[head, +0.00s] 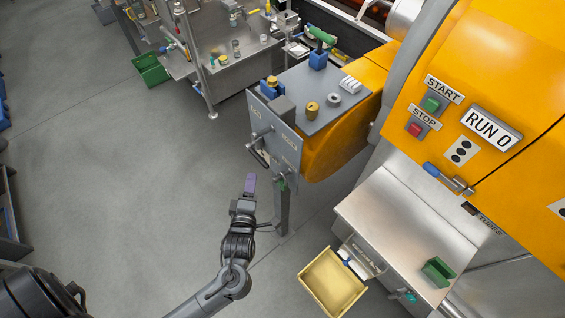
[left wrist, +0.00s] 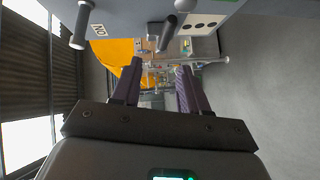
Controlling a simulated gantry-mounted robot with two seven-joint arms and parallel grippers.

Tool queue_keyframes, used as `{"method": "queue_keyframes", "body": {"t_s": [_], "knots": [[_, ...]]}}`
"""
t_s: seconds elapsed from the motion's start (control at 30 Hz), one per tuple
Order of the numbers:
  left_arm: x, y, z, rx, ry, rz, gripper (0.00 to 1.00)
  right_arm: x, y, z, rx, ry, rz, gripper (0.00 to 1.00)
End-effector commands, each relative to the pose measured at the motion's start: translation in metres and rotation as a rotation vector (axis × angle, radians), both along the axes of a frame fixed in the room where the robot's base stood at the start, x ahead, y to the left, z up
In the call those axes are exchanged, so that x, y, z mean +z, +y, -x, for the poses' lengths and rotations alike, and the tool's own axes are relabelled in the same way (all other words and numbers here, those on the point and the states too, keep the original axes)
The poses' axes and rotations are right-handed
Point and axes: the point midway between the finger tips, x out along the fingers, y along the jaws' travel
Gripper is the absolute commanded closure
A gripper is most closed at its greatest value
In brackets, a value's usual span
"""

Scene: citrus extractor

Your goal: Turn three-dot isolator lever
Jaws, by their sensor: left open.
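A grey panel (head: 286,143) on the orange machine's end carries levers (head: 260,134). In the left wrist view, a three-dot plate (left wrist: 205,25) sits on this panel, with a dark lever (left wrist: 168,33) beside it and a grey-ended lever (left wrist: 79,28) farther left. Another three-dot plate (head: 461,152) is on the orange cabinet, above a blue-handled lever (head: 437,173). My left gripper (head: 250,184) has purple fingers; it is below and in front of the grey panel, open and empty. The left wrist view shows its fingers apart (left wrist: 159,72). My right gripper is out of view.
A post (head: 281,207) stands below the panel. A yellow bin (head: 333,283) and steel table (head: 400,235) lie to the right. A green crate (head: 150,70) is on the floor near the far bench. The floor left of the panel is clear.

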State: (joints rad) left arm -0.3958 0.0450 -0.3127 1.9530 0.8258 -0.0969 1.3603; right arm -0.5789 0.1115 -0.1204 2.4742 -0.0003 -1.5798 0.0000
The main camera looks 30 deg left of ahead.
Motion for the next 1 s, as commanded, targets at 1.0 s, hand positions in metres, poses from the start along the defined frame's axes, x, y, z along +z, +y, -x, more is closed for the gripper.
{"method": "queue_keyframes", "body": {"t_s": [1.0], "knots": [[-0.026, 0.040, -0.103, -0.012, -0.030, 0.007, 0.56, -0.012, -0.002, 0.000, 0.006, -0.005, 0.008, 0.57]]}}
